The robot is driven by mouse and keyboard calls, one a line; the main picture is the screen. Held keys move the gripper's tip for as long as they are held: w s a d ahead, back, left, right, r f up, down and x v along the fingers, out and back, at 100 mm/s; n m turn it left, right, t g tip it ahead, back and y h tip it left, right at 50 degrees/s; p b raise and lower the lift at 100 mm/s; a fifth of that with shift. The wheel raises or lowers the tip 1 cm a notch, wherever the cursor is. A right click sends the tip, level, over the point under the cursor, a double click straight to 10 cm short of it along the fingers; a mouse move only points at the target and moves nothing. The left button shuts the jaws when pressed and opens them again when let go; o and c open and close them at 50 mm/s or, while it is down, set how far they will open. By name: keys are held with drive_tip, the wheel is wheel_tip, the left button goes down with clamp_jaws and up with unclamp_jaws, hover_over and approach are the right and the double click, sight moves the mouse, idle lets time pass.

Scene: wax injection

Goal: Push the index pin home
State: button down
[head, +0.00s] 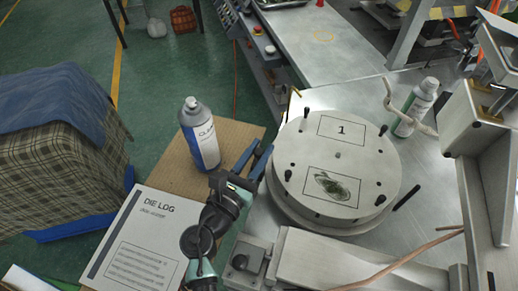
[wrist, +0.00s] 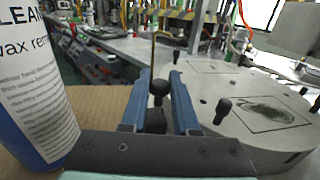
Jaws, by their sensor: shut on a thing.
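My gripper (head: 257,159) is at the left edge of the round metal die (head: 338,140). Its two blue fingers (wrist: 160,85) show in the wrist view, shut on a black ball-shaped knob (wrist: 159,88) with a dark stem, which looks like the index pin. I cannot see how deep the pin sits; its lower end is hidden. The die is marked "1" and has a dark leaf-like patch on its top face; it also shows in the wrist view (wrist: 204,90). Several smaller black pegs (wrist: 223,106) stand around its rim.
A spray can (head: 199,135) stands close on the left, near my gripper; it is large in the wrist view (wrist: 28,95). A die log (head: 137,235) lies in front. A second can (head: 415,107) and a machine arm (head: 480,150) stand right of the die.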

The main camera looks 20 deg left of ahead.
drive_tip(key=shift+f, duration=0.75)
drive_tip(key=shift+s+r, duration=0.1)
drive_tip(key=c, duration=0.7)
unclamp_jaws()
drive_tip(key=s, duration=0.4)
drive_tip(key=s+a+b, duration=0.1)
drive_tip(key=s, duration=0.3)
drive_tip(key=s+a, duration=0.1)
drive_tip(key=s, duration=0.3)
drive_tip(key=shift+s+a, duration=0.25)
drive_tip(key=shift+s, duration=0.1)
